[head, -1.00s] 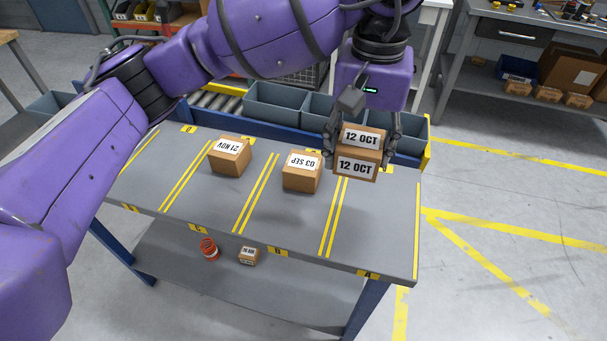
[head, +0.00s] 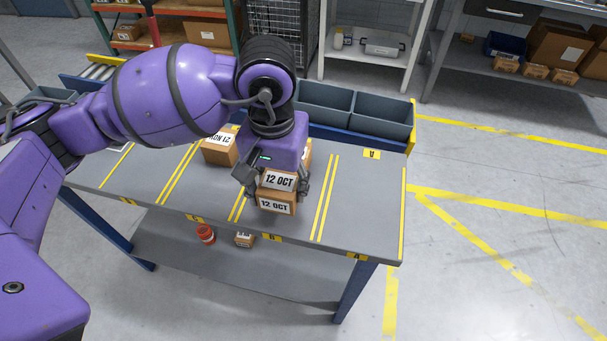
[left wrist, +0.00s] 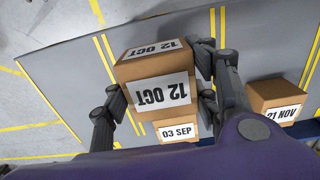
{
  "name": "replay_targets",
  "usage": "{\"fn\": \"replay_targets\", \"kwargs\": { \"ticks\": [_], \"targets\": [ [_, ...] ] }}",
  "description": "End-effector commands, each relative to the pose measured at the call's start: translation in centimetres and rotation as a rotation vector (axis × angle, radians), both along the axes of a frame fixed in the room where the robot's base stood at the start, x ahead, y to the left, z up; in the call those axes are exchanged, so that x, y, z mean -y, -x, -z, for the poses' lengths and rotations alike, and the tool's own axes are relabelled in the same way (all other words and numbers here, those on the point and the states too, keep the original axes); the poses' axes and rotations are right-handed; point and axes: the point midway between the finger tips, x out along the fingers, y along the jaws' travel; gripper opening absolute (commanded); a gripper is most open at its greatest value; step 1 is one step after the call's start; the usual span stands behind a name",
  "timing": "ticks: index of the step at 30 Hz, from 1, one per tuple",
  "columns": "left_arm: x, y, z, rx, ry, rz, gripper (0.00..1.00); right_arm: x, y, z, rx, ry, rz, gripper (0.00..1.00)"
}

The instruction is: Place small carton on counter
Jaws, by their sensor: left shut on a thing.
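My left gripper (head: 277,190) is shut on a small brown carton (head: 276,203) marked "12 OCT", with a finger on either side. It holds the carton over the front middle of the grey counter (head: 365,205); whether the carton touches the surface I cannot tell. The carton also shows between the fingers in the left wrist view (left wrist: 155,88). A "03 SEP" carton (left wrist: 178,130) stands close behind it, mostly hidden by the gripper in the head view. A "21 NOV" carton (head: 219,148) stands farther left on the counter. My right gripper is not in view.
Yellow lines divide the counter into lanes; the rightmost lane is bare. Grey bins (head: 355,112) line the back edge. On the lower shelf are a red-orange coil (head: 205,234) and another small carton (head: 244,240). A rack (head: 365,45) stands behind.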

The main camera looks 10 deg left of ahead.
Motion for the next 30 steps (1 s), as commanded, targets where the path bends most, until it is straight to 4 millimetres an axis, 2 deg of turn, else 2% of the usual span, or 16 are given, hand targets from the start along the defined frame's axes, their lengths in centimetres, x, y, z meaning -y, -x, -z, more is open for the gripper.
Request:
{"fn": "replay_targets", "kwargs": {
  "ticks": [5, 10, 22, 23, 27, 30],
  "targets": [
    [-0.7, 0.6, 1.2, -0.003, 0.001, -0.001, 0.18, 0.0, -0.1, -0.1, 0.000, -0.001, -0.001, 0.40],
    [-0.6, 0.6, 3.7, -0.004, 0.001, -0.001, 0.18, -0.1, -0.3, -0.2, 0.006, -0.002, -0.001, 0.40],
    [-0.6, 0.5, 4.4, -0.003, 0.000, 0.000, 0.18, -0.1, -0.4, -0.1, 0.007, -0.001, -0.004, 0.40],
    [-0.6, 0.5, 4.5, -0.004, 0.000, 0.000, 0.56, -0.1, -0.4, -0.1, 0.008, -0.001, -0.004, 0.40],
    [-0.6, 0.5, 4.3, -0.002, 0.000, 0.000, 0.73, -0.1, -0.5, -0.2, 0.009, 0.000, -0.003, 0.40],
    [-0.6, 0.5, 4.3, -0.002, 0.000, 0.000, 0.73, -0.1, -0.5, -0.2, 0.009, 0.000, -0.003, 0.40]
  ]
}}
